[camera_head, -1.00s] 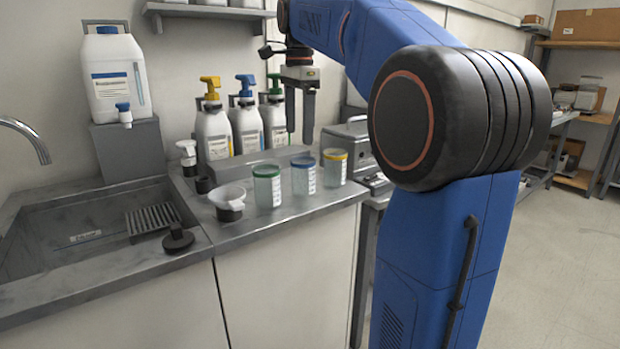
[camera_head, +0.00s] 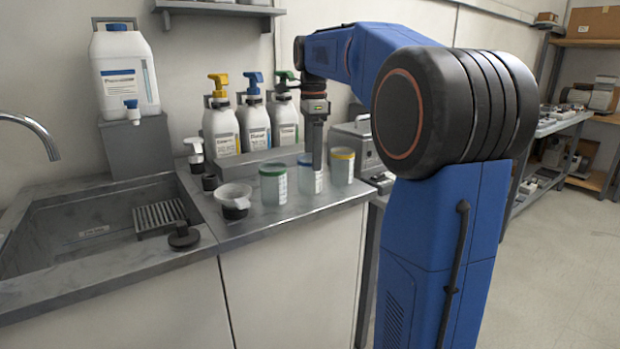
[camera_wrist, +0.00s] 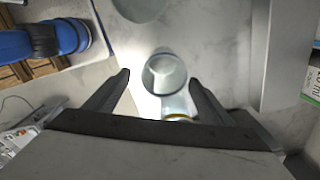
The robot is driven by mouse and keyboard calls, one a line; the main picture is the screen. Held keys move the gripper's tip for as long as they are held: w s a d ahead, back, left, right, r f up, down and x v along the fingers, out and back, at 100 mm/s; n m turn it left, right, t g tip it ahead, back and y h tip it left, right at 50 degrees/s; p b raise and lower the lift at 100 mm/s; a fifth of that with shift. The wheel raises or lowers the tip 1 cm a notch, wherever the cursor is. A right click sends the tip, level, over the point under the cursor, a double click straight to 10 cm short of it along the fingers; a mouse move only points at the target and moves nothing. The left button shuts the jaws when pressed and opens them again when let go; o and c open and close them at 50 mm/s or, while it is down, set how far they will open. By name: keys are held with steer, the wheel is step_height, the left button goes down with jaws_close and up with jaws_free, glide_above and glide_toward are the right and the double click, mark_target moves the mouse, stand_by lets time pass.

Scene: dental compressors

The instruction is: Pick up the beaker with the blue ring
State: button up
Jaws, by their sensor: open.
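The beaker with the blue ring (camera_head: 311,180) stands upright on the grey counter, between a green-ringed beaker (camera_head: 272,187) on its left and a yellow-ringed beaker (camera_head: 342,168) on its right. My gripper (camera_head: 314,168) points down at the blue-ringed beaker and hides part of its rim. In the wrist view, a clear beaker (camera_wrist: 164,74) shows between the spread fingertips (camera_wrist: 159,77); I take it for the blue-ringed one. The yellow-ringed beaker (camera_wrist: 178,117) shows partly behind the gripper's crossbar. My gripper is open and holds nothing; I cannot tell whether a finger touches the beaker.
Pump bottles (camera_head: 254,122) stand behind the beakers, along a low grey ledge (camera_head: 255,160). The sink (camera_head: 95,235) lies further left. A grey box-shaped device (camera_head: 352,143) is at the right.

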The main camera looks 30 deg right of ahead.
mark_target(310, 174)
steer(key=shift+w+a+f, duration=0.1)
steer(key=shift+w+f, duration=0.1)
steer(key=shift+f, duration=1.5)
steer(key=shift+w+a+f, duration=0.1)
steer(key=shift+w+f, duration=0.1)
steer(key=shift+f, duration=1.5)
steer(key=c, duration=1.1)
